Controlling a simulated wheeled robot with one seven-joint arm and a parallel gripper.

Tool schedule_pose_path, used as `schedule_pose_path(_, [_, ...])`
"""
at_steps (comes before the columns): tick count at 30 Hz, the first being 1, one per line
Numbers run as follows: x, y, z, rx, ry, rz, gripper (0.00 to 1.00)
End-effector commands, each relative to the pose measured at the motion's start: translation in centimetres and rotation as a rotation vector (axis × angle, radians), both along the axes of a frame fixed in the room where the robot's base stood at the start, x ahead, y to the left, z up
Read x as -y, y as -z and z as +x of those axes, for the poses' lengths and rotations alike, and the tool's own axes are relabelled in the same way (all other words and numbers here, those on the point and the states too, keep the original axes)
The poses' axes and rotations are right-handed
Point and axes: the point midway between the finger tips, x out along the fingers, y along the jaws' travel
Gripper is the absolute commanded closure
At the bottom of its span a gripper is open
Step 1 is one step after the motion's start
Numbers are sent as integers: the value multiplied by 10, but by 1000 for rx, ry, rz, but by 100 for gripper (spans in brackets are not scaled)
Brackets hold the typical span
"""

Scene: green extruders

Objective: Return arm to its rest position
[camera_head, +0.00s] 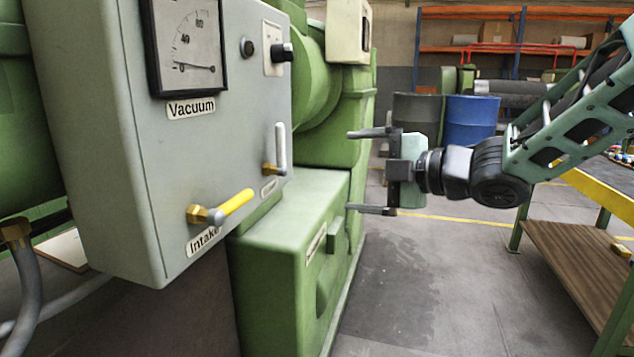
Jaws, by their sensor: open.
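My gripper (368,172) is in the middle of the view with its two fingers wide apart, one above the other, pointing left. Nothing is between them. My arm (575,110) reaches in from the right edge. To the left of the gripper is a grey control box (110,150) with a vacuum gauge (186,45), a yellow-handled intake valve (222,207) and a grey-handled valve (278,152). A gap shows in the picture between the fingertips and these valves.
A green machine (300,225) stands behind and below the box. A workbench with a yellow edge (602,192) and wooden shelf (570,255) is at right. Blue (468,118) and dark (417,115) drums and an orange rack (430,50) stand behind. Grey floor (440,280) is open between machine and bench.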

Motion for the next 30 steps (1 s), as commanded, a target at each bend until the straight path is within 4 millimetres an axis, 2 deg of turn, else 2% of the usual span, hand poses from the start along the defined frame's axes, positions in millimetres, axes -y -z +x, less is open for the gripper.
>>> schedule_pose_path(1, [-6, 11, -6, -101, 78, 3, 0])
schedule_pose_path(5, [-7, 50, -27, -393, 306, 12, 0])
schedule_pose_path(8, [-2, 84, -60, -628, 481, 9, 0])
schedule_pose_path(12, [8, 128, -126, -948, 719, -18, 0])
schedule_pose_path(18, [24, 165, -224, -1293, 989, -94, 0])
schedule_pose_path(24, [38, 178, -309, -1536, 1198, -194, 0])
schedule_pose_path(25, [39, 170, -313, -1552, 1214, -199, 0])
schedule_pose_path(30, [38, 129, -309, -1543, 1208, -192, 0])
